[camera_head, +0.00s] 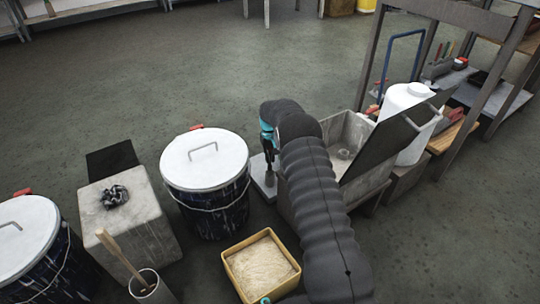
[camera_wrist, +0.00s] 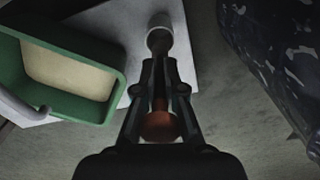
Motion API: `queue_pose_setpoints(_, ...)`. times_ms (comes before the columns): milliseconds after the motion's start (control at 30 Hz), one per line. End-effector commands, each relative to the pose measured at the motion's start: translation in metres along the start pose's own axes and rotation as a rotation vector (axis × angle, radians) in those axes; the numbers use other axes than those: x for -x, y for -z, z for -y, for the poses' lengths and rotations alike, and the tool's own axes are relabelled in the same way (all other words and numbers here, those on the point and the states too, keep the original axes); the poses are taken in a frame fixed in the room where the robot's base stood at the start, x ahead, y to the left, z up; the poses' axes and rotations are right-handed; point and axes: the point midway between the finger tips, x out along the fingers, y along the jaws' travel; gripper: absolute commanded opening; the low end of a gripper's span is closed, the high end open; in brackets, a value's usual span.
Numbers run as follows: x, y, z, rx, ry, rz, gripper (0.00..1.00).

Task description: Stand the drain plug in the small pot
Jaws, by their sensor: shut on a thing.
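My gripper (camera_wrist: 158,62) is shut on a slim upright thing, which I take to be the drain plug (camera_wrist: 158,32). In the wrist view it has a pale grey end, a dark neck and a reddish-brown rounded part between my fingers. In the head view my gripper (camera_head: 268,158) is over a pale slab, left of the grey basin, and the held end shows small and dark below it. A small grey pot (camera_head: 152,291) stands at the bottom left, with a wooden handle sticking out of it. I cannot tell whether the held end touches the slab.
A lidded dark drum (camera_head: 215,205) stands left of my gripper. The pale slab (camera_wrist: 95,30) lies below, with a green tray (camera_wrist: 118,88) at its left. A yellow-edged box (camera_head: 240,285) stands in front. A concrete block (camera_head: 150,225) and another drum (camera_head: 25,260) are farther left.

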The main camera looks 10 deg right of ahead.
Motion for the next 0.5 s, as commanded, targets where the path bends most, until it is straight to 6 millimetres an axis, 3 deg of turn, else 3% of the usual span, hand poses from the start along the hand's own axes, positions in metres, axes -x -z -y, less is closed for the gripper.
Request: queue_pose_setpoints(500, -0.035, 0.0, 0.0, 0.0, 0.0, 0.0, 0.0)
